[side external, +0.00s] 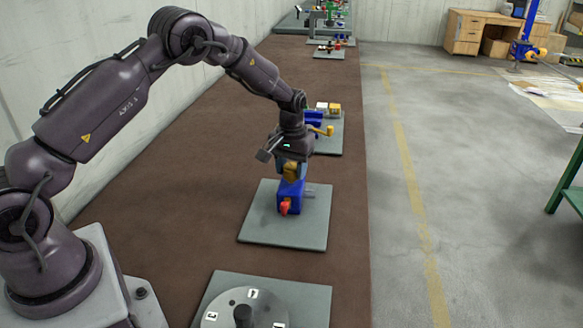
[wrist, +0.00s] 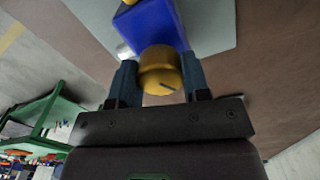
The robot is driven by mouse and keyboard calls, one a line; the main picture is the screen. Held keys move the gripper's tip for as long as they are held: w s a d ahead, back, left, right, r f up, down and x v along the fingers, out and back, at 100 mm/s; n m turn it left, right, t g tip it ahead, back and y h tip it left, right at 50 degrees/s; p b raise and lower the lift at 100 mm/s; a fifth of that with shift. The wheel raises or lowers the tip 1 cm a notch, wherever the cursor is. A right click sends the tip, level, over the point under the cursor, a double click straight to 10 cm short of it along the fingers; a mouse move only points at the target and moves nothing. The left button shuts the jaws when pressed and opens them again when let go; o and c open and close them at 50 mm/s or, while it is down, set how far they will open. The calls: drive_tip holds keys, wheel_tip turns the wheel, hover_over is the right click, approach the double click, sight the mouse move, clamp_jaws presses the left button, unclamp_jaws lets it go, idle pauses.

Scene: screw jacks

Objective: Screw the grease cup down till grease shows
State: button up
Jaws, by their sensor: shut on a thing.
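The grease cup (wrist: 160,72) is a round yellow cap with a dark line on its face. It sits against a blue block (wrist: 152,25) in the wrist view. In the side view the yellow cup (side external: 291,170) is on top of the blue block (side external: 290,197), which stands on a grey-green plate (side external: 262,229). My gripper (wrist: 160,80) has one finger on each side of the cup and is shut on it. In the side view my gripper (side external: 291,166) points down over the block. No grease can be made out in either view.
A red-orange part (side external: 285,207) and a short grey rod (side external: 312,193) stick out of the block. Behind is another plate with a yellow-handled blue device (side external: 318,127). In front is a plate with a numbered grey dial (side external: 245,308). The brown bench is clear between plates.

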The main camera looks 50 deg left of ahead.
sight(286, 169)
drive_tip(key=o, duration=0.9)
drive_tip(key=shift+r, duration=0.1)
drive_tip(key=shift+o, duration=0.2)
wheel_tip(286, 169, up, 13)
drive_tip(key=s+d+r+m+t, duration=0.2)
drive_tip(key=s+d+r, duration=0.1)
drive_tip(key=s, duration=0.7)
drive_tip(key=s+d+r+m+t, duration=0.1)
drive_tip(key=s+d+r, duration=0.3)
drive_tip(key=s, duration=0.6)
drive_tip(key=s+d+r+m+t, duration=0.2)
drive_tip(key=s+d+r+m, duration=0.1)
drive_tip(key=s, duration=0.7)
wheel_tip(286, 169, up, 3)
drive_tip(key=shift+d+f+t, duration=0.2)
drive_tip(key=shift+d+t, duration=0.1)
drive_tip(key=shift+d, duration=0.35)
